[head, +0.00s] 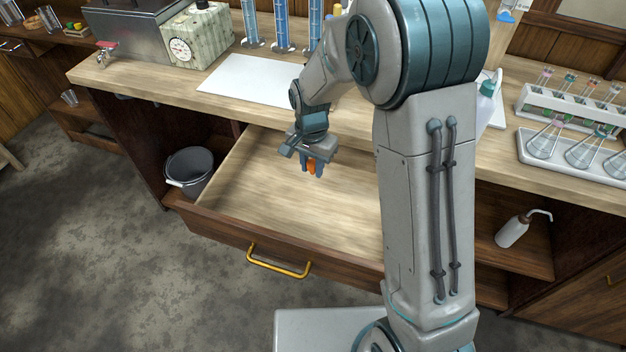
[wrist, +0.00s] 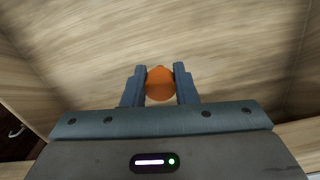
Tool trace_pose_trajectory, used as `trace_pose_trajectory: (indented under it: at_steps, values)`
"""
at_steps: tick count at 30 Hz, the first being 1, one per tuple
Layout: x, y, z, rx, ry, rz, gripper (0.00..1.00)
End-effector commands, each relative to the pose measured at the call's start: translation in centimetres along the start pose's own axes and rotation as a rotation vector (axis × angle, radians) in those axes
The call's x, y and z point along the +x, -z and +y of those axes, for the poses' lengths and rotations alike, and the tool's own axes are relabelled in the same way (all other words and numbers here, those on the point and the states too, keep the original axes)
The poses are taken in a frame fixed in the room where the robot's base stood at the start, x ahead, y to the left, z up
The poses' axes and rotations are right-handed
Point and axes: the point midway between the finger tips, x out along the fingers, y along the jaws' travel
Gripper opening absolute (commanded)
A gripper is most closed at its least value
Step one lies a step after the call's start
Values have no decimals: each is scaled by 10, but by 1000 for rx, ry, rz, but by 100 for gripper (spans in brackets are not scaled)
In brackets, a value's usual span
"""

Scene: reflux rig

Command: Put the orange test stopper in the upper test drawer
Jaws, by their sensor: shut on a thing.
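My gripper (head: 312,166) is shut on the orange test stopper (head: 311,169). The stopper shows between the two fingers in the wrist view (wrist: 160,84). In the head view the gripper and stopper are over the open upper test drawer (head: 250,185), near its back. The drawer is pulled out, with a yellow handle (head: 279,264) on its front. Its visible floor is bare wood, also behind the stopper in the wrist view (wrist: 160,35). I cannot tell the exact height of the stopper above it. My arm hides the drawer's right part.
The bench top (head: 140,78) runs above and behind the drawer, with a white sheet (head: 245,80) and blue cylinders on it. A grey bucket (head: 190,172) stands left of the drawer. A wash bottle (head: 515,230) is on a shelf at the right. Flasks (head: 583,152) stand on a tray.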

Motion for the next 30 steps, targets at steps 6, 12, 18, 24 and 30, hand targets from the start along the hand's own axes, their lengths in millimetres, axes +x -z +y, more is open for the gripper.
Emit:
trace_pose_trajectory:
  at_steps: [6, 12, 18, 24, 30]
  values:
    - [23, 3, 2, 6, -1, 0, 5]
    - [48, 1, 2, 2, -3, -2, 5]
    - [58, 1, 0, 0, 0, 1, 5]
    - [60, 1, 0, 0, 0, 0, 5]
    - [60, 1, 0, -1, 0, 0, 48]
